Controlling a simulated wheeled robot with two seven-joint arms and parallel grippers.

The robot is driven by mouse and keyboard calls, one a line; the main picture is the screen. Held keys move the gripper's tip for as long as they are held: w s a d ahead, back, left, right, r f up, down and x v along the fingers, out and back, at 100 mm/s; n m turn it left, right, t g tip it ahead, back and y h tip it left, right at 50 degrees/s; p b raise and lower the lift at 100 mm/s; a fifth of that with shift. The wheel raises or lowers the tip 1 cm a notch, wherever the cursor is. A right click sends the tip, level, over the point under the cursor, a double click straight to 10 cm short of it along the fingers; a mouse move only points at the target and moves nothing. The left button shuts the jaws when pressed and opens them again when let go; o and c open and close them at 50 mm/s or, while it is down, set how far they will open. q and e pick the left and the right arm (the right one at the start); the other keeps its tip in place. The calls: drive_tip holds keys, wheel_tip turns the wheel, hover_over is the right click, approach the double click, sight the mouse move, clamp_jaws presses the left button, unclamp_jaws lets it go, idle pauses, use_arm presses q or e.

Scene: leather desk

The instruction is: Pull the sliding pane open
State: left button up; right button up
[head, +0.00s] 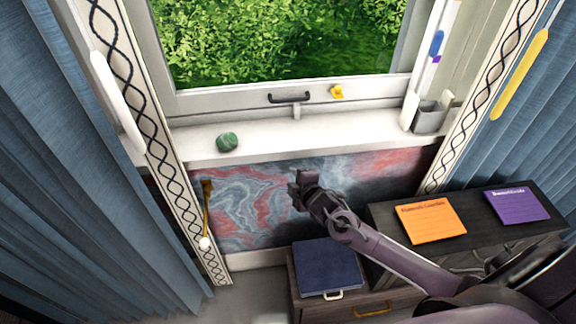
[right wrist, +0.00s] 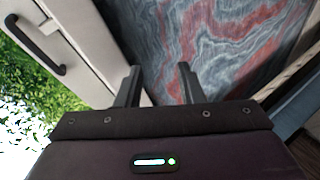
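The sliding pane (head: 225,101) is a white-framed window with green leaves showing through its glass. A dark bar handle (head: 289,97) sits on its lower rail. The handle also shows at the upper left of the right wrist view (right wrist: 38,45). My right gripper (head: 303,183) is below the sill in the head view, in front of the marbled wall panel, apart from the handle. In the right wrist view its two fingers (right wrist: 158,75) stand apart with nothing between them. My left gripper is not in view.
The white sill (head: 300,138) holds a green stone (head: 228,141) and a grey cup (head: 429,118). A yellow knob (head: 337,92) is right of the handle. Below stand a blue book (head: 326,268) and a dark cabinet with orange (head: 431,221) and purple (head: 517,205) cards. Blue curtains flank both sides.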

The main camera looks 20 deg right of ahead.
drive_tip(key=s+d+f+m+g, duration=0.1)
drive_tip(key=s+f+m, duration=0.1)
drive_tip(key=s+f, duration=0.2)
wheel_tip(320, 180, down, 4)
drive_tip(key=shift+d+r+g, duration=0.1)
drive_tip(key=shift+d+g, duration=0.2)
drive_tip(key=shift+d, duration=0.05)
drive_tip(key=shift+s, duration=0.1)
drive_tip(key=s+a+r+m+g, duration=0.3)
drive_tip(key=s+a+r+m, duration=0.15)
drive_tip(key=s, duration=0.25)
drive_tip(key=s+a+r+m+g, duration=0.2)
drive_tip(key=s+a+r+m, duration=0.1)
drive_tip(key=s+a+r, duration=0.3)
drive_tip(key=s+d+r+m+g, duration=0.25)
drive_tip(key=s+r, duration=0.45)
drive_tip(key=s, duration=0.4)
wheel_tip(320, 180, down, 30)
drive_tip(key=s+g, duration=0.2)
drive_tip(key=s+d+f, duration=0.2)
drive_tip(key=s+f, duration=1.6)
drive_tip(key=s, duration=0.1)
drive_tip(key=shift+d+f+g, duration=0.25)
drive_tip(key=shift+d+g, duration=0.15)
drive_tip(key=shift+g, duration=0.05)
